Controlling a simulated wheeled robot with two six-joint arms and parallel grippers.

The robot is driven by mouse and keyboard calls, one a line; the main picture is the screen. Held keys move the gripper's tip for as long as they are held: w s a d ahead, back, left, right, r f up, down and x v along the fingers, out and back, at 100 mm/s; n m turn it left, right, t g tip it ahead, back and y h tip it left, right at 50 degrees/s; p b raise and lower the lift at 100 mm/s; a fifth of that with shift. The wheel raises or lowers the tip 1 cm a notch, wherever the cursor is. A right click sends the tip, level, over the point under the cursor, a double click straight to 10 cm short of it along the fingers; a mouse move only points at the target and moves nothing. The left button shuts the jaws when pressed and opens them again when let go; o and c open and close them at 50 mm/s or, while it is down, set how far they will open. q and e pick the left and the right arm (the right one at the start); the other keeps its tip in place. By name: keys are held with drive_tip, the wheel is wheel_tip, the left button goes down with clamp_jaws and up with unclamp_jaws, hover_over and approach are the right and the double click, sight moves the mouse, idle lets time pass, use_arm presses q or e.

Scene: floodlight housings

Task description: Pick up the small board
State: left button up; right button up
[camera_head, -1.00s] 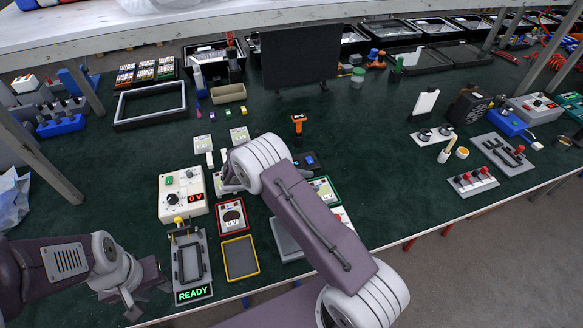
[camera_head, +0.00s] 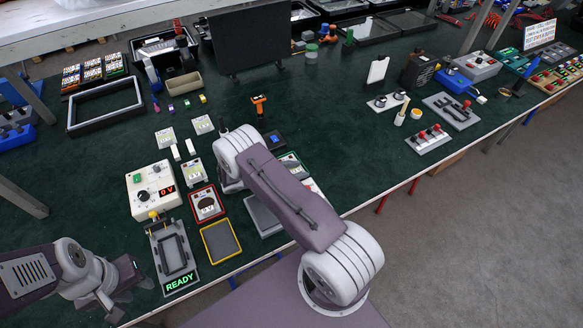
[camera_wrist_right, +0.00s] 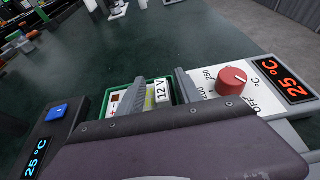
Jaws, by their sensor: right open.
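Several small pale boards lie on the green bench in the head view: one at the left (camera_head: 165,137), one right of it (camera_head: 203,125), and one nearer (camera_head: 194,172). I cannot tell which is the task's small board. In the right wrist view, my right gripper (camera_wrist_right: 156,88) is open above a green-framed tray (camera_wrist_right: 113,97) with a "12 V" label (camera_wrist_right: 162,90). Its fingers hide part of the tray's contents. In the head view my right arm hides most of this gripper. My left gripper (camera_head: 130,293) looks open and empty near the front left edge.
A white unit with a red knob (camera_wrist_right: 232,80) and a 25 °C display stands beside the right finger. A dark 25 °C unit (camera_wrist_right: 50,120) is at the left. A READY fixture (camera_head: 160,262) and yellow-framed tray (camera_head: 221,241) lie in front.

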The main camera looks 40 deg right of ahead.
drive_tip(key=shift+d+f, duration=0.15)
drive_tip(key=shift+d, duration=0.2)
drive_tip(key=shift+s+a, duration=0.1)
clamp_jaws()
drive_tip(key=shift+r, duration=0.4)
drive_tip(key=r, duration=0.2)
drive_tip(key=s+r, duration=0.1)
drive_tip(key=r, duration=0.1)
drive_tip(key=shift+d+r, duration=0.1)
drive_tip(key=shift+d, duration=0.1)
drive_tip(key=s+d+r, duration=0.3)
drive_tip(key=s+r, duration=0.3)
drive_tip(key=s, duration=0.4)
drive_tip(key=shift+d, duration=0.15)
